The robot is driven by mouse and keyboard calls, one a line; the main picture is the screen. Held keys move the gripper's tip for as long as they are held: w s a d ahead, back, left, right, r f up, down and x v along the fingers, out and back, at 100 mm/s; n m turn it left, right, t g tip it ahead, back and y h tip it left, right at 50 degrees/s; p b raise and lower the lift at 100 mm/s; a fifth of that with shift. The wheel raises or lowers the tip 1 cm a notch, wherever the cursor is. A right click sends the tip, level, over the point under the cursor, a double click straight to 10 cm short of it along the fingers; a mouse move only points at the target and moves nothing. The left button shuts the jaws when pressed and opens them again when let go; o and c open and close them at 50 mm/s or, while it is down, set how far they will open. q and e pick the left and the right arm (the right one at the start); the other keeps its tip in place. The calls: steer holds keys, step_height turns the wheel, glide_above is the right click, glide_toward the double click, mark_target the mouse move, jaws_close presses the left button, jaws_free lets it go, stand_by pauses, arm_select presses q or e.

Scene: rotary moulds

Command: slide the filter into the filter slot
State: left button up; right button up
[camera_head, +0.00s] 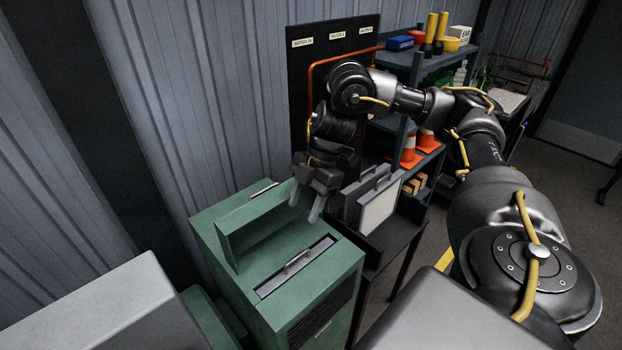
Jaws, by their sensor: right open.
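The green housing (310,298) stands below the centre with a long filter slot (320,250) in its top. A filter (297,262) sits down in the slot; only its top edge and metal handle show, and its depth is hard to judge. A raised green lid (262,230) with a handle stands behind the slot. My right gripper (306,202) is open and empty, pointing down above the slot and apart from the handle. My left gripper is not in view.
Other framed panels with handles (380,209) stand upright on a dark stand (390,247) to the right of the housing. Behind are a dark board (304,70) and a shelf (436,62) with orange cones (410,151). A corrugated wall (190,130) closes the left side.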

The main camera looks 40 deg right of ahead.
steer(key=p+v, duration=0.1)
steer(key=v, duration=0.4)
steer(key=shift+s, duration=0.1)
stand_by(0.3)
